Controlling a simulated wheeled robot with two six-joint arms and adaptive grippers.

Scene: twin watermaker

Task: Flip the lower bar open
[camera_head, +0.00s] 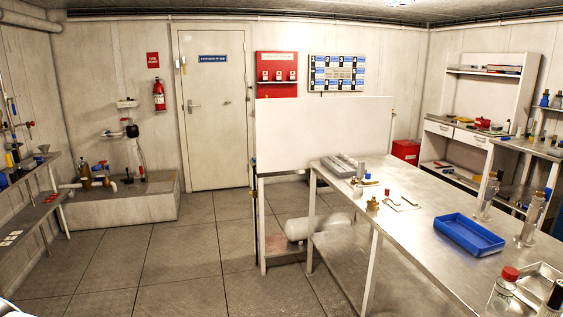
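No part in the head view can be surely told as the lower bar. The white door (213,142) at the back wall is closed and has a small dark handle (190,106) at its left side. A red panel (277,60) with several small white items hangs on the wall right of the door. Neither of my grippers shows in this view.
A long metal table (425,232) fills the right side, with a blue tray (468,235) and bottles on it. A white board (322,135) stands at its far end. A concrete plinth (120,205) is at the back left, shelves (35,205) left. The tiled floor (180,260) is clear.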

